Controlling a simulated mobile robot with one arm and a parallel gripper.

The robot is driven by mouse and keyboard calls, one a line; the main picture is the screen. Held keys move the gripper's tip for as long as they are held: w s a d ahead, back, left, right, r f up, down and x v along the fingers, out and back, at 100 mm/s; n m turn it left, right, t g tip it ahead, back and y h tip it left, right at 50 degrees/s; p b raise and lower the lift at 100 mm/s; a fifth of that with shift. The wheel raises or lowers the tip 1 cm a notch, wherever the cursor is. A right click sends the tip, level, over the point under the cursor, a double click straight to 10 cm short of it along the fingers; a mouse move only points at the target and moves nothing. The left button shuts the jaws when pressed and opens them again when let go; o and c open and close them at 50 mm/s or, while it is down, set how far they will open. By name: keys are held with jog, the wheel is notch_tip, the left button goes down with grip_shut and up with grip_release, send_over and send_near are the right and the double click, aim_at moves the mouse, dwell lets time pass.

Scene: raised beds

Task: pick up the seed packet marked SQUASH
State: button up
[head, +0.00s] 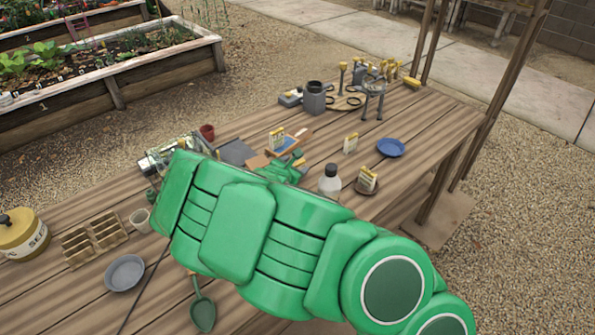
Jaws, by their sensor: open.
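Several small upright seed packets stand on the wooden table (430,125). One packet (277,138) is near the table's middle, one (350,144) is to its right, and one (366,180) stands nearer, on a dark round base. Their print is too small to read, so I cannot tell which is marked SQUASH. My gripper (284,168) shows as a small green shape beyond my green arm, left of the nearer packet and below the middle one in the picture. It is open; its fingertips are partly hidden, and I see nothing held.
A white bottle with a dark cap (329,182) stands close to the right of my gripper. A grey canister (314,98) and tools crowd the far end. A seed tin (22,236) stands at left. The right far table is clear.

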jog(key=shift+x, duration=0.75)
grip_shut()
